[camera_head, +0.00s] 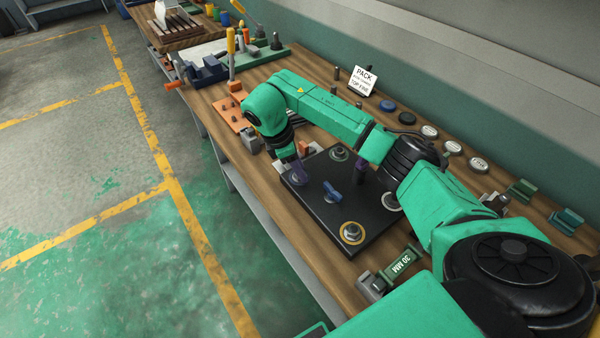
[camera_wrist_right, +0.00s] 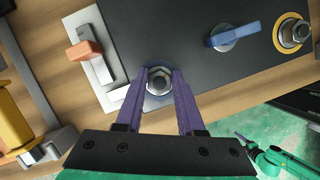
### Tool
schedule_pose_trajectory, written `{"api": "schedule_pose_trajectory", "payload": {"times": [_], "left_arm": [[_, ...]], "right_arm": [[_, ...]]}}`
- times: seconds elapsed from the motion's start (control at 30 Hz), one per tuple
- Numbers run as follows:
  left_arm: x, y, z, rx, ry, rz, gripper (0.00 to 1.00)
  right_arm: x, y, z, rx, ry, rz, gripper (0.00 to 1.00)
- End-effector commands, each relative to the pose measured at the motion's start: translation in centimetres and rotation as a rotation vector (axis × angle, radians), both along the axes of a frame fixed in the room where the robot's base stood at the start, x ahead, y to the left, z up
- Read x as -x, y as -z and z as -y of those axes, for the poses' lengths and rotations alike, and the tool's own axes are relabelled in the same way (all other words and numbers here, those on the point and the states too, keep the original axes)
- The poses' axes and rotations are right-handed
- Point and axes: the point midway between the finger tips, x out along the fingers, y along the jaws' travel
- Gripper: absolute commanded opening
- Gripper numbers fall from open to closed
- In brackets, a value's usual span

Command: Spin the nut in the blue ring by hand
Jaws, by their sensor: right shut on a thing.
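My right gripper (camera_head: 299,178) reaches down at the left corner of a dark plate (camera_head: 322,236). In the right wrist view, its purple fingers (camera_wrist_right: 160,88) stand on either side of a grey hex nut (camera_wrist_right: 159,79) and are shut on it. In the head view the gripper hides this nut. Another nut (camera_head: 351,232) sits in a yellow ring at the near corner. A blue handle (camera_head: 332,192) lies mid-plate.
A nut in a greenish ring (camera_head: 339,153) is at the plate's far side. An orange lever (camera_wrist_right: 84,50) on a pale plate stands beside the dark plate. A 30 MM block (camera_head: 401,262) lies near the front. The bench's left edge runs close to my gripper.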

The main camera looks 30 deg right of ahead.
Motion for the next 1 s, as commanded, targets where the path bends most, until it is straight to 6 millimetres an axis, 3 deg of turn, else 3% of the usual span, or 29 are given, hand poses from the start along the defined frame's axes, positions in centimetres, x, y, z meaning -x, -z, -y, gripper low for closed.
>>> {"api": "schedule_pose_trajectory", "payload": {"times": [0.33,0.67,0.77,0.8,0.87,1.0], "left_arm": [[0.0,-1.9,0.0,0.0,0.0,0.0,0.5],[0.0,-1.9,0.0,0.0,0.0,0.0,0.5],[0.0,-2.5,0.0,0.0,0.0,0.0,0.5],[0.0,-2.3,0.0,0.0,0.0,0.0,0.5],[0.0,-2.2,0.0,0.0,0.0,0.0,0.5],[0.0,-2.2,0.0,0.0,0.0,0.0,0.5]], "right_arm": [[0.1,-0.2,0.0,0.0,0.37,-0.004,0.0],[0.0,0.0,0.0,-0.001,0.435,-0.002,0.0],[0.1,-0.2,0.0,0.0,0.598,-0.005,0.0],[0.1,0.0,0.0,0.0,0.608,-0.003,0.49],[0.1,0.1,0.0,0.0,0.602,-0.002,0.72],[0.1,0.1,0.0,0.0,0.601,-0.001,0.73]]}}
